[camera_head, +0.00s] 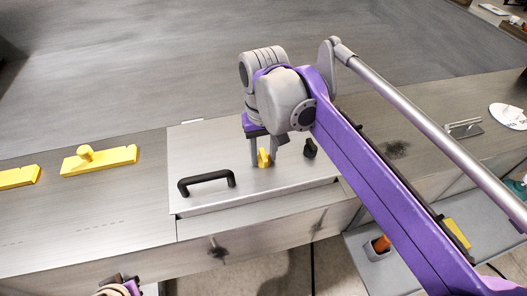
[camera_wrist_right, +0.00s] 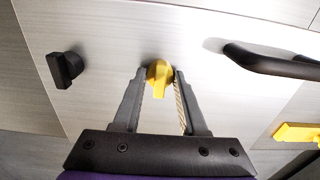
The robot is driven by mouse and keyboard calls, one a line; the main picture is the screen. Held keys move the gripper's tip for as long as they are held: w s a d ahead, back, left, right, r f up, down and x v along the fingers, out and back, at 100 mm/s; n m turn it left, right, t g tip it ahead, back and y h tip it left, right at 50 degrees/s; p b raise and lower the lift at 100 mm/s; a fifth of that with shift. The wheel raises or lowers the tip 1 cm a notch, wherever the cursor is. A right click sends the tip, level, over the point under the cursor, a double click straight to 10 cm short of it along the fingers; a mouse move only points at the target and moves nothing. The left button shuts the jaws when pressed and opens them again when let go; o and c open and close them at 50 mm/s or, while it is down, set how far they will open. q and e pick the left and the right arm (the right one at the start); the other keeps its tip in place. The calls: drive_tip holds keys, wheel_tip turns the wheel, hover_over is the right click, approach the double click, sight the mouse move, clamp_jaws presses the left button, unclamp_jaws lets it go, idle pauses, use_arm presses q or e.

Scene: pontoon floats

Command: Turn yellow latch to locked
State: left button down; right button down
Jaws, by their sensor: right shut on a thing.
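The yellow latch (camera_head: 263,158) is a small turn knob on a brushed-metal hatch panel (camera_head: 200,147). In the right wrist view the latch (camera_wrist_right: 159,80) sits between my fingertips, its narrow grip pointing down the picture toward the gripper palm. My right gripper (camera_head: 264,153) comes down from above and is shut on the latch. The fingers also show in the right wrist view (camera_wrist_right: 160,74), one on each side of it. No lock marking is readable. Part of my left arm shows at the bottom edge of the head view; its gripper is not visible.
A black knob (camera_head: 310,148) stands right of the latch, and a black bar handle (camera_head: 206,181) rises at the panel's front left. A metal bracket (camera_head: 464,128) and a white disc (camera_head: 510,115) are at right.

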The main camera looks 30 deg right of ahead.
sight(263, 154)
drive_tip(key=shift+c, duration=2.2)
unclamp_jaws()
wheel_tip(263, 154, up, 11)
drive_tip(key=shift+p, duration=0.3)
drive_tip(key=shift+f, duration=0.1)
